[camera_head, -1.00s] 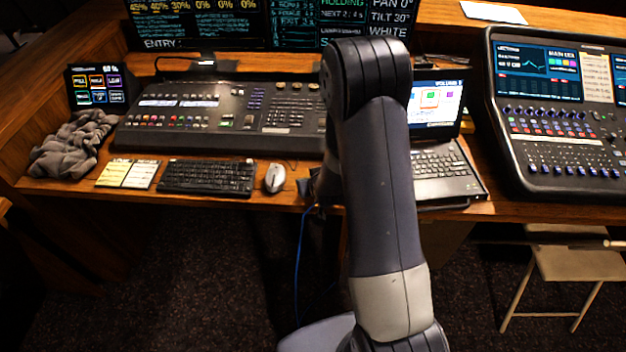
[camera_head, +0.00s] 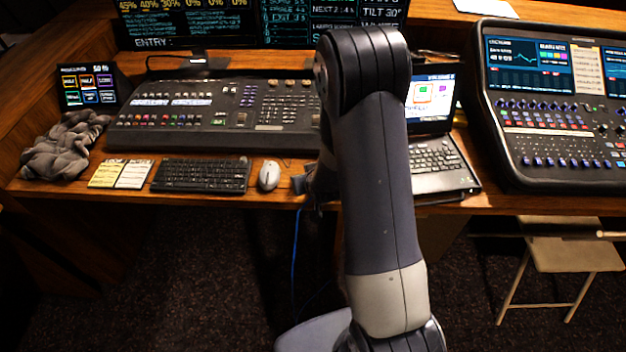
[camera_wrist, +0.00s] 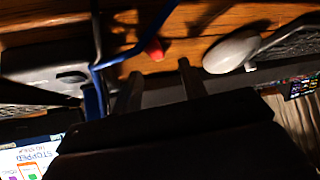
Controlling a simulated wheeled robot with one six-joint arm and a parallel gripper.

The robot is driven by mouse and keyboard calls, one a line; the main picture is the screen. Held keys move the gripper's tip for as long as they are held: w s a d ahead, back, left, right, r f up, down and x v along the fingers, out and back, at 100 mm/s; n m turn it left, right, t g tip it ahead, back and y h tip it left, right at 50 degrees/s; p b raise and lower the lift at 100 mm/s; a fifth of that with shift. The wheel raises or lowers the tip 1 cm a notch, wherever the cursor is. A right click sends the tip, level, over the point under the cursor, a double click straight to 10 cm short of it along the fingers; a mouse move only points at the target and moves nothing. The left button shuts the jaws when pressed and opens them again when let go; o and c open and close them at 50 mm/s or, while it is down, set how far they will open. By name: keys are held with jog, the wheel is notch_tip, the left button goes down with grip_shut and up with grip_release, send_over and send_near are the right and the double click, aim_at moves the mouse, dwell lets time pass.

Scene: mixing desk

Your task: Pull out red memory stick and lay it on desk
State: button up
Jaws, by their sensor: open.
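The red memory stick (camera_wrist: 154,48) shows in the wrist view as a small red piece over the wooden desk (camera_wrist: 200,18). It lies just beyond my fingertips and between their lines, apart from them. I cannot tell what its other end is seated in. A blue cable (camera_wrist: 130,52) runs right beside it. My gripper (camera_wrist: 160,70) is open, with nothing between the two fingers. In the head view my arm hides most of the gripper and the stick is not visible. The laptop (camera_head: 440,185) stands to the right of my arm; its dark side (camera_wrist: 45,68) shows in the wrist view.
A white mouse (camera_head: 269,175) lies left of my gripper, and close to the right finger in the wrist view (camera_wrist: 232,50). A keyboard (camera_head: 200,175), notes (camera_head: 120,174) and a lighting console (camera_head: 210,115) sit further left. The blue cable hangs over the desk's front edge.

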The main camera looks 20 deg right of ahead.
jog(key=v, duration=0.9)
jog(key=shift+s+b, duration=0.15)
jog(key=shift+b, duration=0.3)
jog(key=p+x, duration=0.1)
jog(key=x, duration=0.9)
jog(key=shift+w+f, duration=0.15)
jog(key=shift+w, duration=0.1)
jog(key=shift+r, duration=0.25)
